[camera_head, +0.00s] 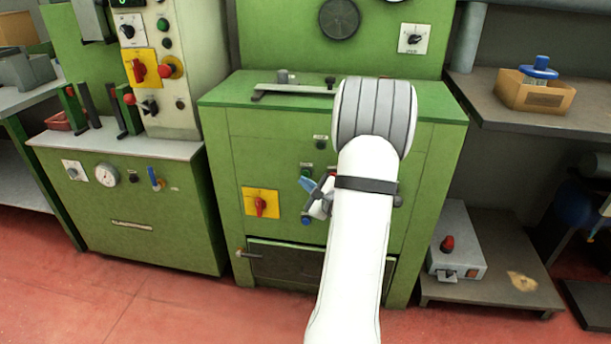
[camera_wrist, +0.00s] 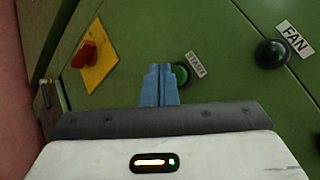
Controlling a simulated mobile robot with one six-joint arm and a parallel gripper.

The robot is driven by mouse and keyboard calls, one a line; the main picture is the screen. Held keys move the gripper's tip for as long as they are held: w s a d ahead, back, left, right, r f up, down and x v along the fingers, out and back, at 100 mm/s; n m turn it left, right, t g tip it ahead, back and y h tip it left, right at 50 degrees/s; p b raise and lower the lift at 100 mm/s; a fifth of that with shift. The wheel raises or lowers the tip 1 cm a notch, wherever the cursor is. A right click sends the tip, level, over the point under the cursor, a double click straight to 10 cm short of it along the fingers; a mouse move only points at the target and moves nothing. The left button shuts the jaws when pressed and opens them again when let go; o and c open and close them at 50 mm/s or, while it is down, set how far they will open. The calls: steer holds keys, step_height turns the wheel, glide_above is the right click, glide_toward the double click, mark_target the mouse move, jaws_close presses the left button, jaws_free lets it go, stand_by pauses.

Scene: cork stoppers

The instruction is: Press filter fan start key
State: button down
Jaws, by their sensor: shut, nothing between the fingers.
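A round green button (camera_wrist: 181,74) with a START label (camera_wrist: 195,63) sits on the green machine front in the wrist view. A dark round button or lamp (camera_wrist: 272,53) with a FAN label (camera_wrist: 294,39) is to its right. My gripper (camera_wrist: 160,68) has its two blue fingers shut together with nothing between them. Its tips overlap the left edge of the green button in the picture; I cannot tell whether they touch it. In the head view my gripper (camera_head: 307,184) is at the machine front, partly hidden by my arm.
A red rotary switch (camera_wrist: 86,53) on a yellow plate is left of my gripper; it also shows in the head view (camera_head: 260,204). A dark hatch (camera_head: 285,261) is below. A grey box with a red button (camera_head: 447,243) stands at lower right. The red floor in front is clear.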

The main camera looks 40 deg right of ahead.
steer(key=shift+w+d, duration=0.1)
steer(key=shift+w+d, duration=0.2)
steer(key=shift+d, duration=0.05)
steer(key=shift+w+d+b, duration=0.25)
steer(key=shift+d+b, duration=0.05)
steer(key=shift+b, duration=0.1)
stand_by(0.7)
steer(key=shift+s+a+b, duration=0.4)
steer(key=shift+s+a, duration=0.1)
steer(key=shift+a, duration=0.15)
stand_by(0.3)
steer(key=s+a+b, duration=0.1)
steer(key=s+a, duration=0.2)
steer(key=a, duration=0.1)
steer(key=shift+s+b, duration=0.15)
steer(key=shift+b, duration=0.15)
steer(key=shift+d, duration=0.1)
stand_by(0.6)
